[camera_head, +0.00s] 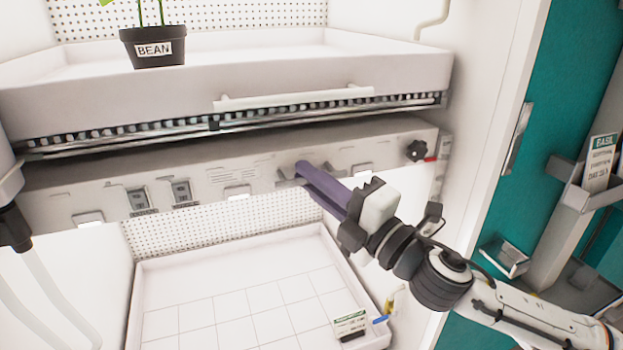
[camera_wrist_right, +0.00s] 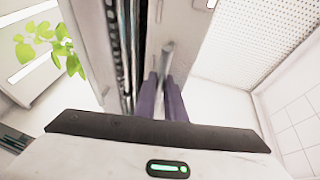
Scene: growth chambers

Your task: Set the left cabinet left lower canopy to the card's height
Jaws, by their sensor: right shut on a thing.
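The lower canopy (camera_head: 235,165) is a long pale-grey panel under the upper shelf of the cabinet. My right gripper (camera_head: 302,172) reaches in from the right, and its purple fingers are at a small grey handle on the canopy's front. The right wrist view shows the fingers (camera_wrist_right: 163,98) shut on this handle (camera_wrist_right: 167,62). A black knob (camera_head: 417,150) with a red mark beside it sits at the canopy's right end. A card (camera_head: 350,322) with a green top stands at the lower tray's front right; its writing is too small to read. My left gripper is not in view.
A black pot labelled BEAN (camera_head: 153,50) stands in the upper tray (camera_head: 270,82). The white lower tray (camera_head: 225,305) below the canopy has a largely bare tiled floor. A card headed BASIL (camera_head: 601,160) stands at the right by a teal panel (camera_head: 562,90).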

